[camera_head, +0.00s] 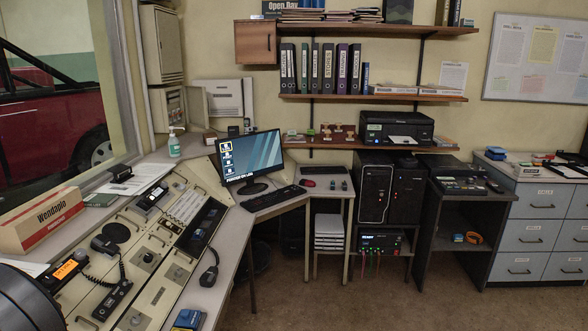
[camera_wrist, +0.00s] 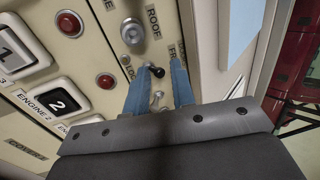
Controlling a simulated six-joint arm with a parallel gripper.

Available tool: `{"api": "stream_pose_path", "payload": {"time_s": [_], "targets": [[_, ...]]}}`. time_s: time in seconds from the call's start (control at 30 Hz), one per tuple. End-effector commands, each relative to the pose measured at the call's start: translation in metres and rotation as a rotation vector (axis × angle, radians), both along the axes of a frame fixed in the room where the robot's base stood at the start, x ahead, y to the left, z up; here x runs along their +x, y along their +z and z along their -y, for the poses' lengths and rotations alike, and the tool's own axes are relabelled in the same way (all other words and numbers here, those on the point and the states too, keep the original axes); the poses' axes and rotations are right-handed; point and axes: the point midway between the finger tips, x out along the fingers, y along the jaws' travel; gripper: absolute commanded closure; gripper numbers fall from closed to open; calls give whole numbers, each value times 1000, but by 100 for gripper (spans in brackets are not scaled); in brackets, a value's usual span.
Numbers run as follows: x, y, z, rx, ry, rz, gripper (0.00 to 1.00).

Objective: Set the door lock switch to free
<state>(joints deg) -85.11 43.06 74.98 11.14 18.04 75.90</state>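The left one begins "LO" and the right one begins "FR". My gripper (camera_wrist: 156,66) has its two blue fingers apart, one on each side of the knob. I cannot tell whether either finger touches it, or to which side the lever leans. The gripper is not clearly visible in the head view, and I cannot make out the switch there.
A silver round knob (camera_wrist: 132,32) stands just beyond the switch, beside the label "ROOF". In the head view, the sloped console (camera_head: 150,250) carries a handset (camera_head: 112,298) with a coiled cord.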

Motion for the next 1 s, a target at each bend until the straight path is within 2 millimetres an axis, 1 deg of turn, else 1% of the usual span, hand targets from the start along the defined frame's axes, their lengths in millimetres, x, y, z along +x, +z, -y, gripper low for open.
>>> {"api": "stream_pose_path", "payload": {"time_s": [0.27,0.9,1.0], "targets": [[0,5,0,6,-1,1,80],[0,47,29,3,0,0,80],[0,50,31,3,0,0,80]]}}
